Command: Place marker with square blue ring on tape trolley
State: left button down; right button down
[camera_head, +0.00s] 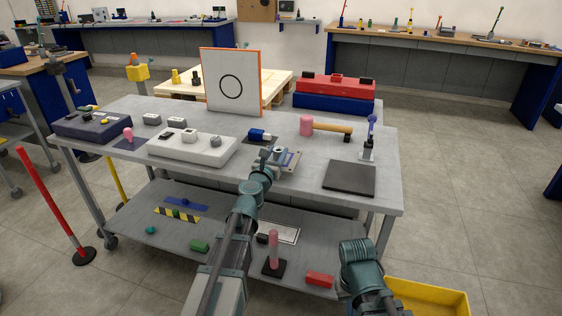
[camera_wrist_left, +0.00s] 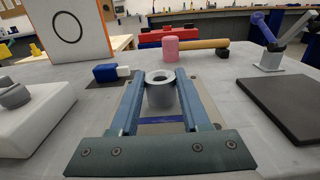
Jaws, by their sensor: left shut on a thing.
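My left gripper (camera_head: 274,155) is over the grey cart top (camera_head: 228,107). In the left wrist view its fingers (camera_wrist_left: 161,82) are shut on the sides of a grey hollow post (camera_wrist_left: 160,97). Beneath the post is a pale square plate with a blue band (camera_wrist_left: 162,120), apparently the marker; it also shows in the head view as a plate with blue edging (camera_head: 290,160). Whether the plate rests on the top cannot be told. The wheeled cart has a lower shelf with a yellow-black striped strip (camera_head: 181,215). My right arm shows at the bottom, but its jaws are not visible.
Near the gripper are a blue-and-white piece (camera_head: 258,135), a pink-headed mallet (camera_head: 325,126), a dark square plate (camera_head: 349,178) and a white block (camera_head: 192,146). A circle-marked panel (camera_head: 231,82) stands behind. A red post (camera_head: 52,203) stands left; a yellow bin (camera_head: 430,297) is lower right.

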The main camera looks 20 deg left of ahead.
pick_arm(q)
jog(key=shift+w+f+b, duration=0.15)
jog(key=shift+f+b, duration=1.75)
jog(key=shift+r, duration=0.15)
jog(key=shift+c, duration=1.9)
grip_release()
